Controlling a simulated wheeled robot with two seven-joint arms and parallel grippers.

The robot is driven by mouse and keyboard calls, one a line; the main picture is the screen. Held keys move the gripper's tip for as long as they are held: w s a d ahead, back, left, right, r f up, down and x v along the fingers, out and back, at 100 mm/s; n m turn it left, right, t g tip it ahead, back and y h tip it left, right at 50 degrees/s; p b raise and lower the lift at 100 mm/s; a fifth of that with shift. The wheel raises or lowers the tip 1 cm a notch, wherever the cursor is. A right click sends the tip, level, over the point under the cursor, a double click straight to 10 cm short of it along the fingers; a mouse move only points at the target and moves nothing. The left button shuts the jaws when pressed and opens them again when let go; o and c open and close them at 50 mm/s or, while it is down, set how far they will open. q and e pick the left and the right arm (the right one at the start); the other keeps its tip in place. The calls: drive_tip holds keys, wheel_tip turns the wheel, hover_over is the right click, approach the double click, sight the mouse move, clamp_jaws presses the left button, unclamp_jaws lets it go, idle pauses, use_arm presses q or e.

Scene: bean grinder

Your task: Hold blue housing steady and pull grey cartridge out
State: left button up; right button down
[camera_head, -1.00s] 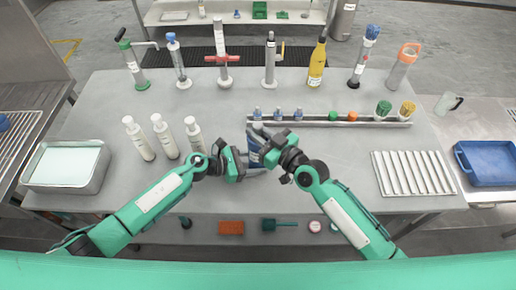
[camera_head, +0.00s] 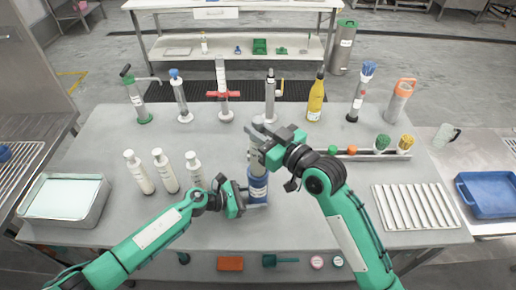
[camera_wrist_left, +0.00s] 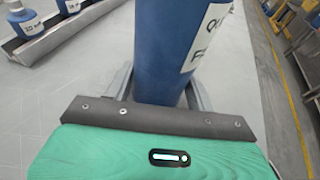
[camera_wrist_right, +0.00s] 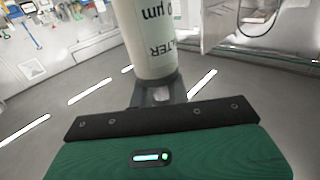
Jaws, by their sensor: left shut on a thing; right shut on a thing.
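The blue housing (camera_head: 257,187) stands roughly upright on the grey table. My left gripper (camera_head: 241,198) is shut on it low down; the left wrist view shows the fingers on both sides of the housing (camera_wrist_left: 168,50). The pale grey cartridge (camera_head: 256,140) rises above the housing, roughly in line with it. My right gripper (camera_head: 266,156) is shut on the cartridge, which shows printed lettering in the right wrist view (camera_wrist_right: 150,40). My right gripper partly covers the cartridge's lower part, so I cannot tell whether its end is inside the housing.
Three white bottles (camera_head: 167,172) stand left of the housing. A rail (camera_head: 370,155) with brushes and small items lies behind right. A ribbed tray (camera_head: 415,207) lies at right, a metal tub (camera_head: 65,200) at left. Tall tools and a yellow bottle (camera_head: 316,98) line the back.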

sight(263, 123)
drive_tip(key=shift+r, duration=1.7)
use_arm(q)
drive_tip(key=o, duration=0.8)
drive_tip(key=shift+o, duration=0.2)
drive_tip(key=v, duration=1.2)
